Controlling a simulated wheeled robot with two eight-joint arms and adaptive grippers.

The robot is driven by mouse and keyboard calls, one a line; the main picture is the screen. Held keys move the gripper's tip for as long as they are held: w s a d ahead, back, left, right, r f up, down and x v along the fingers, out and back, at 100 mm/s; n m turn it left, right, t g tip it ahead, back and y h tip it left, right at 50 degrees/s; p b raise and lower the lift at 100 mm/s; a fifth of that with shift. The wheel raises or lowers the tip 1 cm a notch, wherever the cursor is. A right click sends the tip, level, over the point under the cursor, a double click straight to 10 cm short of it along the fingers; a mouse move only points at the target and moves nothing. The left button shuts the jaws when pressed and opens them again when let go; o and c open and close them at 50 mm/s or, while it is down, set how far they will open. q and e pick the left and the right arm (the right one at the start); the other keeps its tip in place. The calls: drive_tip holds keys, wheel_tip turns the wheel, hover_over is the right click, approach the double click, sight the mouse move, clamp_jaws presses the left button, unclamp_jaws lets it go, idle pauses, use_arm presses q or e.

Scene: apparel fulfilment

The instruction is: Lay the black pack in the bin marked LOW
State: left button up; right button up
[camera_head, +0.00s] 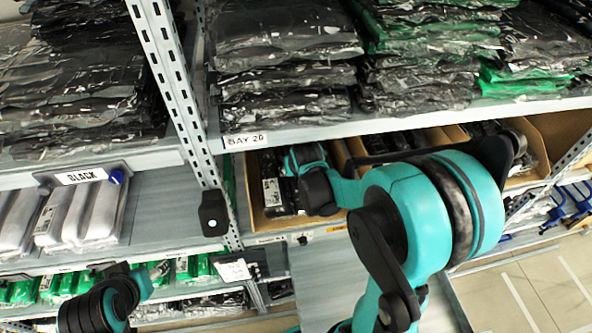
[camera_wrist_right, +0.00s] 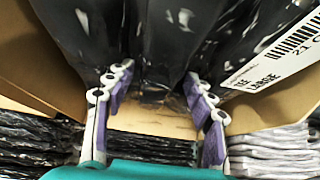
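Black packs (camera_head: 283,190) with a white label lie in a cardboard bin (camera_head: 256,208) on the shelf below the BAY 20 tag. My right arm reaches into this bin, and its gripper is hidden in the head view. In the right wrist view my right gripper (camera_wrist_right: 157,88) has its fingers apart, with black plastic (camera_wrist_right: 160,40) just beyond and between the tips. A white label reading LARGE (camera_wrist_right: 275,60) shows beside it. I cannot read LOW on any bin. My left gripper (camera_head: 160,270) is at the lower left, small and partly hidden, away from the bin.
Stacked black and green packs (camera_head: 285,55) fill the shelf above. A perforated upright (camera_head: 172,75) stands left of the bin. White packs (camera_head: 85,212) lie under a BLACK sign (camera_head: 82,176). More cardboard bins (camera_head: 535,150) stand to the right. Open floor (camera_head: 530,285) shows at lower right.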

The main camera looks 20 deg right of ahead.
drive_tip(key=shift+r, duration=0.1)
drive_tip(key=shift+r+p, duration=0.2)
drive_tip(key=shift+p, duration=0.1)
drive_tip(key=s+a, duration=0.1)
drive_tip(key=s, duration=0.3)
drive_tip(key=s+a, duration=0.1)
drive_tip(key=s, duration=0.3)
drive_tip(key=s+a+r+p, duration=0.1)
drive_tip(key=s, duration=0.3)
drive_tip(key=shift+s+a, duration=0.1)
drive_tip(key=s+a+r+n+y, duration=0.1)
drive_tip(key=s+a+r+n, duration=0.1)
drive_tip(key=s+a+r, duration=0.3)
drive_tip(key=shift+s+a+r+n+t+y, duration=0.4)
drive_tip(key=shift+s+r, duration=0.3)
drive_tip(key=shift+r, duration=1.4)
